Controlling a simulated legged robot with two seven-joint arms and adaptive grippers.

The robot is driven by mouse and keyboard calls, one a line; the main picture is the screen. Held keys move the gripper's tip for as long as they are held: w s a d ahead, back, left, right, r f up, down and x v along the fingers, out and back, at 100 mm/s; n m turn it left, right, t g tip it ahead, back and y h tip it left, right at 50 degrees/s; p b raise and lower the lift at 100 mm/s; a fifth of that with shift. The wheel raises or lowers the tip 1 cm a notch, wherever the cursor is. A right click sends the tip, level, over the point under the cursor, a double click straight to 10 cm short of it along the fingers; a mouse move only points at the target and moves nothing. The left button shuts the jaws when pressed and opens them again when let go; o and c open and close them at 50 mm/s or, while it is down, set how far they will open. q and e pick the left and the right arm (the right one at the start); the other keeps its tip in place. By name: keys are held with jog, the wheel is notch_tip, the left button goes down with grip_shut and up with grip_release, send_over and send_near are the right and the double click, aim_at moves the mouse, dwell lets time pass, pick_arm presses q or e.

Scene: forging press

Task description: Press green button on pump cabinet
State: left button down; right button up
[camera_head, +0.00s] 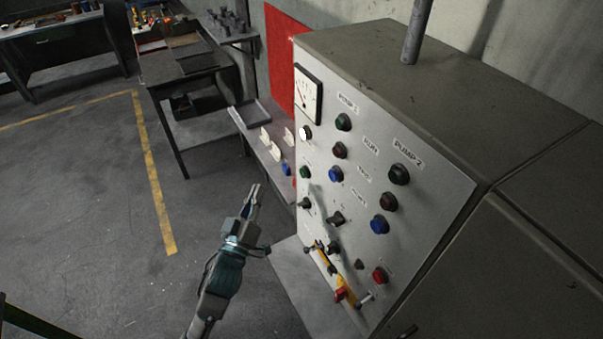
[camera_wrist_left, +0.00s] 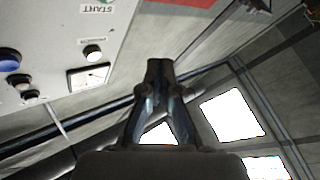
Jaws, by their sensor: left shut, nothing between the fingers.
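The grey pump cabinet (camera_head: 440,150) fills the right side of the head view, its sloped panel holding several buttons and knobs. A dark green button (camera_head: 344,122) sits under the PUMP-1 label, and a smaller green button (camera_head: 305,172) is lower at the panel's left edge. A very dark button (camera_head: 400,174) is under PUMP-2. My left gripper (camera_head: 255,189) is shut and empty, left of the panel and apart from it. In the left wrist view its fingers (camera_wrist_left: 160,66) are together, with the panel at upper left and part of a green button (camera_wrist_left: 108,2) at the top edge.
A gauge (camera_head: 307,94) and a white button (camera_head: 306,132) are at the panel's upper left. A grey ledge (camera_head: 305,285) juts out below the panel. A red board (camera_head: 287,60) and a low bench with switches stand behind. Open floor (camera_head: 90,200) lies to the left.

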aim_at(304, 173)
pick_arm(q)
jog(key=shift+r, duration=0.15)
jog(key=shift+d, duration=0.15)
jog(key=w+d+b, duration=0.1)
jog(key=w+d, duration=0.4)
jog(key=d, duration=0.2)
jog(key=shift+d, duration=0.2)
dwell(1.5)
jog(key=shift+w+d, duration=0.15)
jog(key=shift+d, duration=0.1)
